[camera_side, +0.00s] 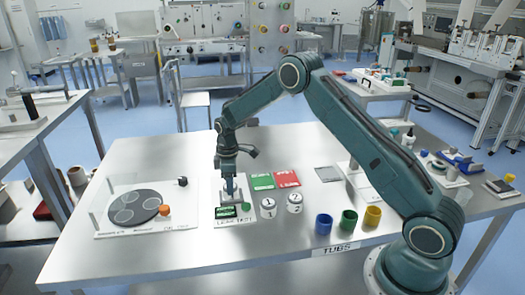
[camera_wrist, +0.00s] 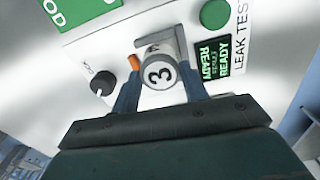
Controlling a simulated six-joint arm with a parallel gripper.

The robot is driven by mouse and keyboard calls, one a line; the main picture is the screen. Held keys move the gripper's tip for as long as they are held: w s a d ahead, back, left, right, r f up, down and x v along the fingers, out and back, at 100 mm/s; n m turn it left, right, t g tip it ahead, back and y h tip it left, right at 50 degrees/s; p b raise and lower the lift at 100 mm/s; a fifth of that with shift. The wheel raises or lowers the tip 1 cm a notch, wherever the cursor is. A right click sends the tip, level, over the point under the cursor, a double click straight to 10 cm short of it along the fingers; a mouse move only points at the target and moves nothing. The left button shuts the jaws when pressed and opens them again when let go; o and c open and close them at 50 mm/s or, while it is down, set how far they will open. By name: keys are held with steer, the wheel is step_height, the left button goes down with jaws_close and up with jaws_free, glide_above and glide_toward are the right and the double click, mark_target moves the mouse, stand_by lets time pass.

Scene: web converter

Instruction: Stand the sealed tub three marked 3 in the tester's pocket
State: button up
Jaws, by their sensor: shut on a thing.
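The pale tub marked 3 (camera_wrist: 158,75) sits between the two blue fingers of my gripper (camera_wrist: 160,84) in the wrist view. My gripper is shut on it, with its numbered lid facing the camera. In the side view my gripper (camera_side: 230,192) points down over the leak tester (camera_side: 232,224), and the tub is mostly hidden there. The tester also shows in the wrist view, with a green display (camera_wrist: 212,58) reading READY. The tub is at the tester's pocket, but I cannot tell whether its base touches the pocket floor.
Tubs marked 1 (camera_side: 267,208) and 2 (camera_side: 295,203) stand right of the tester. Green (camera_side: 262,181) and red (camera_side: 287,179) plates lie behind them. Blue (camera_side: 323,223), green (camera_side: 348,220) and yellow (camera_side: 372,215) cups stand further right. A sealing plate with a dark disc (camera_side: 135,206) lies left.

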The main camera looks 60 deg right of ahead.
steer(key=o, duration=0.9)
steer(key=shift+o, duration=0.2)
steer(key=shift+r, duration=0.1)
step_height(320, 180, up, 12)
stand_by(0.4)
